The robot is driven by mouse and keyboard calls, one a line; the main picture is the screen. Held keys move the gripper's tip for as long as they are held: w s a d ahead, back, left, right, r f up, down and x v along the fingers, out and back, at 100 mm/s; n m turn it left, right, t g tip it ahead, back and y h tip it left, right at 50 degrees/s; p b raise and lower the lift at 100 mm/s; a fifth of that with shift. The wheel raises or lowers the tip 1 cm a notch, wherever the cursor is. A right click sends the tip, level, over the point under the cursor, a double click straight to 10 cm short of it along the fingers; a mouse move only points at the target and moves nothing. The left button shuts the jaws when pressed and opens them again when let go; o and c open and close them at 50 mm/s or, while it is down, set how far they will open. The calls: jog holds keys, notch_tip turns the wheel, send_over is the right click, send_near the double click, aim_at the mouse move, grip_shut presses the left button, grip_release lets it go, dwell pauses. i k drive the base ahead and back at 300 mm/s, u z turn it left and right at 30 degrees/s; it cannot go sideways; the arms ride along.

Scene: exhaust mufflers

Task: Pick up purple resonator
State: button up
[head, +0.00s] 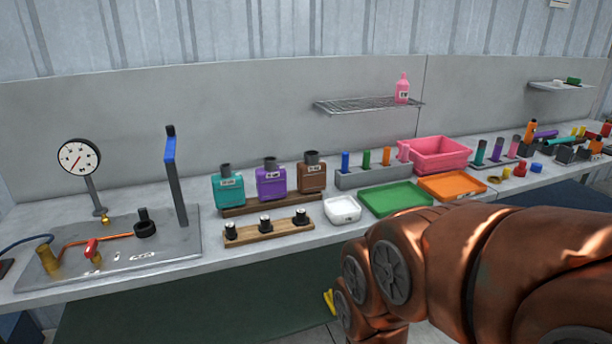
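Several purple things show, and I cannot tell for sure which is the resonator. A purple canister (271,183) with a dark neck and a white label stands between a teal canister (228,189) and a brown canister (312,177) on a wooden base. A small purple cylinder (497,150) stands upright in a grey rack at the right. Another purple cylinder (545,134) lies farther right. My copper arm fills the lower right. My gripper is not visible.
A wooden strip with black knobs (265,225) lies in front of the canisters. A white tray (342,209), green tray (396,199), orange tray (452,186) and pink bin (438,153) stand to the right. A gauge plate (120,255) takes up the left.

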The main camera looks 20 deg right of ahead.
aim_at(270, 180)
jog(key=u, duration=0.55)
jog(key=i, duration=1.45)
jog(key=u, duration=0.1)
